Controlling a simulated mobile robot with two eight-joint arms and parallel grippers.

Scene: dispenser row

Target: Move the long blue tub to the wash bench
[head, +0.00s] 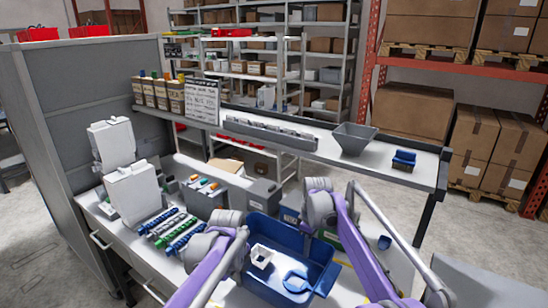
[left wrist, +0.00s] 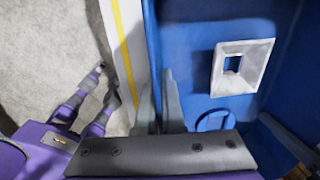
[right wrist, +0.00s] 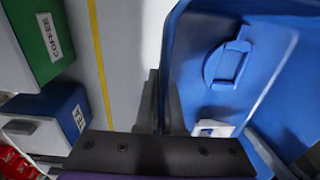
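The long blue tub (head: 263,228) stands at the front of the near bench, between my two arms. It holds a white square piece with a hole (left wrist: 241,66) and a round blue piece (right wrist: 226,64). In the left wrist view, my left gripper (left wrist: 158,106) has its fingers on both sides of one tub wall, closed on it. In the right wrist view, my right gripper (right wrist: 161,106) likewise pinches another stretch of the tub wall. In the head view the fingertips are hidden by my arms. I cannot tell which surface is the wash bench.
Blue, green and white coiled rows (head: 172,230) lie left of the tub, beside white dispensers (head: 133,192). Grey bins (head: 262,194) stand behind it. A raised shelf holds a grey hopper (head: 353,138) and a small blue bin (head: 404,160).

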